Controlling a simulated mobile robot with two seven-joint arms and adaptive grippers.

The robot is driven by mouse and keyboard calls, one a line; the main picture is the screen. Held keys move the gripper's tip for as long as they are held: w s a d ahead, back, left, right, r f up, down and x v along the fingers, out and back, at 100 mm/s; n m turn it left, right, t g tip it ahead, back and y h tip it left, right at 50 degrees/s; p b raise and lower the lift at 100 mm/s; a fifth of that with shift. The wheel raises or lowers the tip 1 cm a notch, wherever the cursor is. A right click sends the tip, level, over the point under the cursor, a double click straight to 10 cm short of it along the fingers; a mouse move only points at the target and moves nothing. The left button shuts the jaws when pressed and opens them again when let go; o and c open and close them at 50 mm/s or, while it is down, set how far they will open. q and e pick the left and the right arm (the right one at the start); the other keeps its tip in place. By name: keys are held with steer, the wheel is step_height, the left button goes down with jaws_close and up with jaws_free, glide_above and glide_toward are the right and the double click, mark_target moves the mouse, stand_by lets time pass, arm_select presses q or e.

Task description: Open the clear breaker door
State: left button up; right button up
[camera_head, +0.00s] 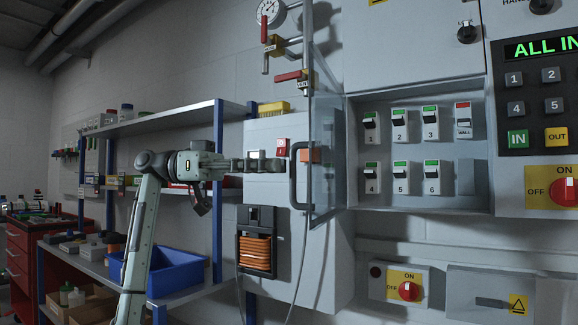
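The clear breaker door (328,130) stands swung out from the left side of the breaker box (420,200), so the front of the box is uncovered. Its dark D-shaped handle (293,178) is on the door's free left edge. Several breaker switches (400,125) sit in two rows inside the box. My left gripper (280,164) reaches in from the left, with its fingertips just left of the handle. A small gap seems to show between them, but contact is hard to judge. The fingers are seen from the side, so their opening is unclear. My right gripper is out of view.
Left of the door are a grey wall box with an orange cable coil (255,252) and a gauge with pipes (268,12). Blue-framed shelves (160,120) with a blue bin (170,272) stand behind my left arm. A keypad panel (535,90) is at right.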

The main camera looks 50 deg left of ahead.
arm_select(q)
steer(key=v, duration=0.7)
stand_by(0.4)
